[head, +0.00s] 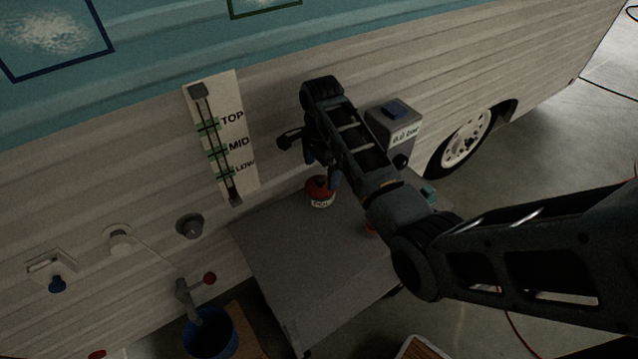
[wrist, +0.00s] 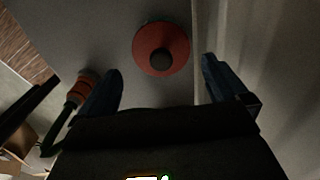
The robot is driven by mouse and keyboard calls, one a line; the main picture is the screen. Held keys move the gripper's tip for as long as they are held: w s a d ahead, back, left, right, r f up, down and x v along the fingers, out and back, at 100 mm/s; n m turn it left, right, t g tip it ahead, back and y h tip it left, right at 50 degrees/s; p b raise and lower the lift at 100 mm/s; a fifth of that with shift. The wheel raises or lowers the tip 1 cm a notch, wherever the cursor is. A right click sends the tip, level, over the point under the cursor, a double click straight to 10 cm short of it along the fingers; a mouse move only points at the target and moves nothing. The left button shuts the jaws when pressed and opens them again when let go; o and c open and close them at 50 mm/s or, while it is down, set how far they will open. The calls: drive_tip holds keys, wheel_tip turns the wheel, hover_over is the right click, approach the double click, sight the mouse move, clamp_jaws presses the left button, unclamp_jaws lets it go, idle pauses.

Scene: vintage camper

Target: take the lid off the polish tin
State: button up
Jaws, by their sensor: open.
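The polish tin (head: 321,203) stands upright on a grey table (head: 300,265), close to the camper wall. It has a pale label with partly readable letters. Its red lid (wrist: 150,38) is on it, with a dark round knob (wrist: 161,61) in the middle. My gripper (head: 321,172) is open and empty above the tin. In the wrist view my two blue fingers (wrist: 162,82) are spread wide, with the lid ahead of them and roughly centred between them. The fingers look apart from the lid and knob; the exact height gap is unclear.
An orange-red item with a green part (wrist: 85,90) lies left of the left finger in the wrist view. A grey box reading 0.0 bar (head: 392,128) is behind my arm. A slider panel (head: 222,140) is on the wall. The table's near-left area is clear.

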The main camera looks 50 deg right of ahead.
sight(320, 178)
drive_tip(key=shift+w+f, duration=0.1)
drive_tip(key=shift+f, duration=2.15)
drive_tip(key=c, duration=0.7)
drive_tip(key=shift+c, duration=0.4)
drive_tip(key=shift+r, duration=0.1)
